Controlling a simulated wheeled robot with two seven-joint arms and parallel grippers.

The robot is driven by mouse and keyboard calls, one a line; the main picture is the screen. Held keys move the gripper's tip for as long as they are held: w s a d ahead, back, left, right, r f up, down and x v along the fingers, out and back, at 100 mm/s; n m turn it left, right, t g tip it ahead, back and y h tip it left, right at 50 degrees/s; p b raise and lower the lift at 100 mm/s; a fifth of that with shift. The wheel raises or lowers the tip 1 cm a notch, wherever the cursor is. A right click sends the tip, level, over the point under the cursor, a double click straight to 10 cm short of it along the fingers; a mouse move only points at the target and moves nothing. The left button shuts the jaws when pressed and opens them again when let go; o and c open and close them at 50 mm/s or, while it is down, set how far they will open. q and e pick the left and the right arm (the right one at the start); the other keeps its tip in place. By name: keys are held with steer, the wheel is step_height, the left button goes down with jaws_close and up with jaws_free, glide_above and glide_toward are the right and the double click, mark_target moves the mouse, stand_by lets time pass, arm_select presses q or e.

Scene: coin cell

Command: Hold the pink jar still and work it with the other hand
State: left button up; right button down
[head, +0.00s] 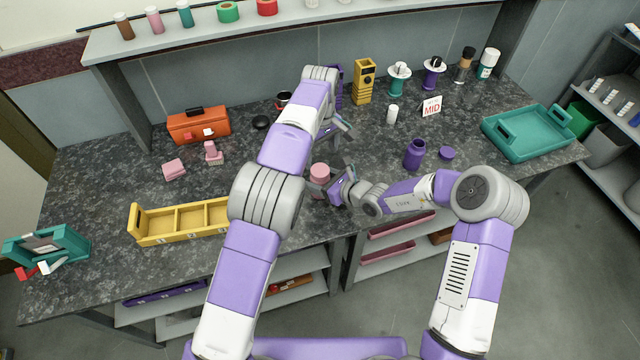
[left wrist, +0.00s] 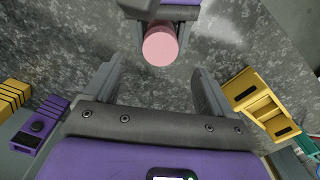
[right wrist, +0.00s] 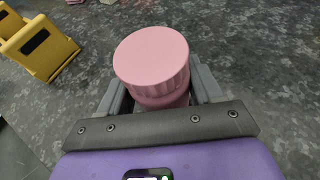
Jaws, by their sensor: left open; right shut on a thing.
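The pink jar (head: 319,174) stands upright near the front edge of the counter, with a ribbed pink lid (right wrist: 151,56) on top in the right wrist view. My right gripper (head: 334,190) is shut on the jar, its fingers on either side of the body below the lid. The jar also shows in the left wrist view (left wrist: 160,46), top first, beyond my fingertips. My left gripper (left wrist: 158,75) is open and empty, above and behind the jar and apart from it. In the head view my left arm partly hides that gripper.
A yellow compartment tray (head: 178,219) lies left of the jar. An open purple jar (head: 414,154) and its purple lid (head: 446,153) are to the right. A teal tray (head: 528,133) is at the far right. An orange toolbox (head: 198,126) stands back left.

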arm_select(q)
steer(key=shift+r, duration=2.65)
arm_select(e)
steer(key=shift+c, duration=0.6)
jaws_free()
steer(key=shift+d, duration=0.1)
steer(key=p+v, duration=0.1)
steer(key=v, duration=0.6)
steer(key=shift+s+d+r, duration=0.1)
steer(key=shift+s+r, duration=0.05)
steer(key=shift+s, duration=0.05)
arm_select(q)
steer(key=shift+r, duration=0.7)
steer(key=shift+p, duration=0.3)
